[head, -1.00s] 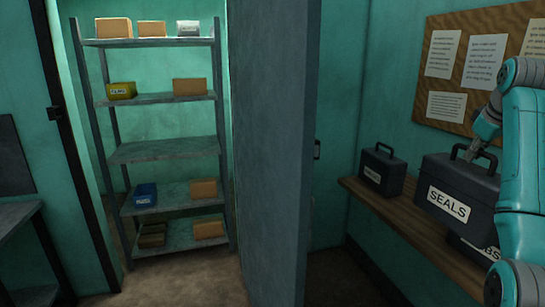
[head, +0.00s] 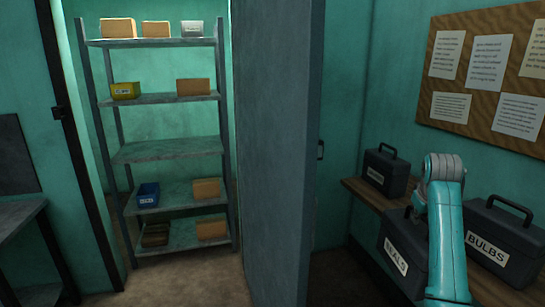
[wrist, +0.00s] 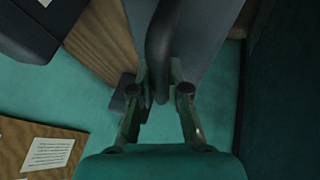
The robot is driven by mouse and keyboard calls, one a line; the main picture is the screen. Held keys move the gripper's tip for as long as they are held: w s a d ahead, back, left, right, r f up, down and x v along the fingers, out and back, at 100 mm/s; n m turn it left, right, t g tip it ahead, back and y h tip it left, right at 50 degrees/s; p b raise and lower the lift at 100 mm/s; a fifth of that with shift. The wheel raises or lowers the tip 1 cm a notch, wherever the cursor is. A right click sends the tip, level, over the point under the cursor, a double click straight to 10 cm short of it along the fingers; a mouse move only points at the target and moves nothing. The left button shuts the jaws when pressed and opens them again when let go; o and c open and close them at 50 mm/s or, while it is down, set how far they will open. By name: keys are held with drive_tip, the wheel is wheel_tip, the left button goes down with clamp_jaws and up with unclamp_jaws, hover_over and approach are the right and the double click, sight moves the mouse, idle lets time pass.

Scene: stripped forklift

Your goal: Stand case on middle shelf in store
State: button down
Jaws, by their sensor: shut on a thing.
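A dark grey case labelled SEALS (head: 397,257) hangs from my gripper in front of the wooden bench, partly hidden behind my arm. In the wrist view my gripper (wrist: 161,92) is shut on the case's dark handle (wrist: 160,50). In the head view my arm hides the fingertips. The store shows through the doorway at left, with a grey metal shelf rack in it. Its middle shelf (head: 168,149) is bare. The shelves above and below hold small boxes and bins.
A grey door or partition (head: 278,150) stands between the store and the bench. A case labelled BULBS (head: 500,240) and another dark case (head: 386,172) stand on the wooden bench (head: 362,194). A grey table (head: 18,215) is at far left. The floor before the rack looks clear.

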drive_tip(key=m, duration=0.1)
approach(387, 262)
wheel_tip(387, 262, down, 4)
drive_tip(key=s+a+f, duration=0.6)
drive_tip(key=a+f, duration=0.2)
drive_tip(key=f, duration=0.5)
drive_tip(key=s+a+f, duration=0.4)
drive_tip(key=s+f, duration=0.4)
drive_tip(key=s, duration=0.1)
drive_tip(key=s+a+f+m+h, duration=0.1)
drive_tip(key=s+a+f, duration=0.4)
drive_tip(key=s+f, duration=0.3)
drive_tip(key=s, duration=0.2)
drive_tip(key=shift+s+f+m+g, duration=0.25)
drive_tip(key=shift+s+m+g, duration=0.05)
drive_tip(key=shift+g, duration=0.1)
